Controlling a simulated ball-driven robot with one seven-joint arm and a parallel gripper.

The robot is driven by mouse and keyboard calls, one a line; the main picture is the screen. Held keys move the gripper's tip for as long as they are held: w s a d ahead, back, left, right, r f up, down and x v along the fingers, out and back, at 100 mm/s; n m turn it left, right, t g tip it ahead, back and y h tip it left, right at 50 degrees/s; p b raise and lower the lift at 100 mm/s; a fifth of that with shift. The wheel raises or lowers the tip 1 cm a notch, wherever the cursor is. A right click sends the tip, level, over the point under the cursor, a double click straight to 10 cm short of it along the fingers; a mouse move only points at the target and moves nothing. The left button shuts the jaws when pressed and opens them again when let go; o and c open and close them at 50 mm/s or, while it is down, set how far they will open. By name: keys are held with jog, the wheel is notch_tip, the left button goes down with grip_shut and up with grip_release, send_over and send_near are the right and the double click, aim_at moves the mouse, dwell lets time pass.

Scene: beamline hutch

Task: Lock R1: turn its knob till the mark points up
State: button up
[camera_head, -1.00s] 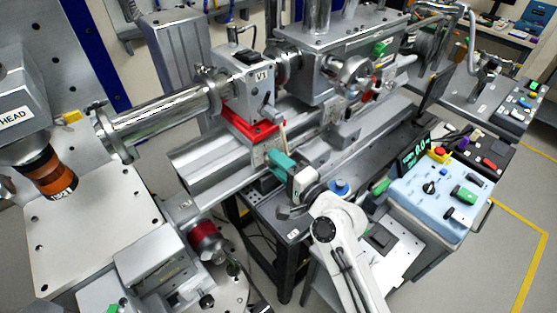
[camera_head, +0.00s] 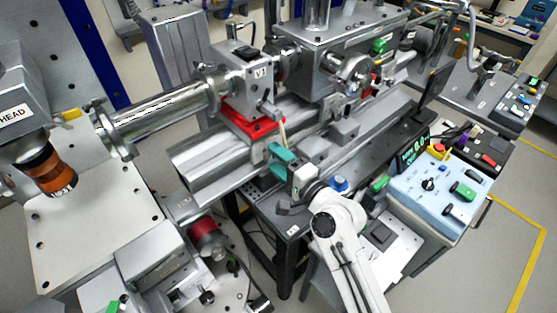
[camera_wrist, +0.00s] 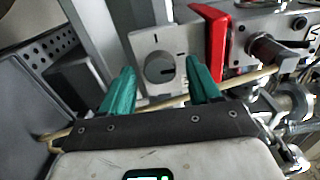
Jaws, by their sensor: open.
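In the wrist view a grey plate (camera_wrist: 146,43) carries a round grey knob (camera_wrist: 159,69), which I take to be the R1 knob; no R1 label is readable. Short dark lines show on the plate near the knob, but I cannot tell which way the knob's own mark points. My gripper (camera_wrist: 160,80) has two green fingers, spread apart and empty, with the knob seen between them; contact is not visible. In the head view my gripper (camera_head: 274,155) is beside the rail, below the red carriage base (camera_head: 246,122), and hides most of the knob area.
A thin tan rod or cable (camera_wrist: 160,104) crosses close to the fingers in the wrist view. The grey V1 block (camera_head: 242,85) stands above the red base. A blue control panel (camera_head: 425,195) and a lit display (camera_head: 411,148) are at the right.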

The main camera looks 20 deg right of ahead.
jog(key=b+v, duration=0.3)
jog(key=v, duration=0.8)
jog(key=shift+w, duration=0.1)
